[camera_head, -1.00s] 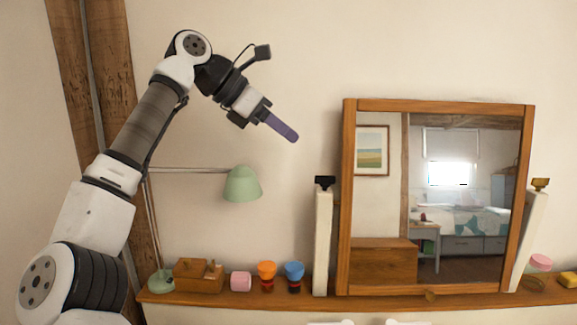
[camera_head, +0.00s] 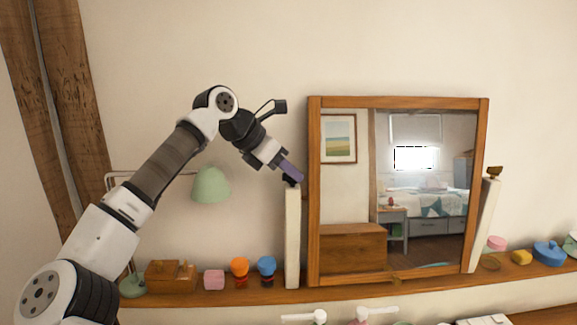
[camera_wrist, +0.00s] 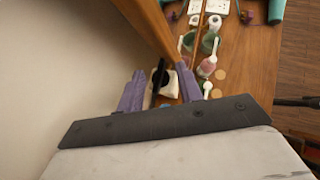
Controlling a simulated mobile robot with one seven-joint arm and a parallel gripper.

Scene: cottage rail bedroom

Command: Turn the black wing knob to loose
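The black wing knob (camera_head: 289,181) sits on top of the white post (camera_head: 292,240) left of the wood-framed mirror (camera_head: 314,200). My gripper (camera_head: 294,176) points down and right at it, its purple fingers covering part of the knob in the head view. In the wrist view my gripper (camera_wrist: 160,70) is open. The knob (camera_wrist: 158,74) shows as a narrow dark upright shape between the two finger lines, with the white post top (camera_wrist: 170,88) beside it. I see a gap on the left finger's side; contact with either finger cannot be told.
The mirror frame stands close right of my fingers. A brass-coloured knob (camera_head: 494,171) tops the right post (camera_head: 484,225). A green lamp (camera_head: 210,185) stands left, behind my arm. A wooden box (camera_head: 170,276), a pink piece and orange and blue cups line the shelf (camera_head: 200,298).

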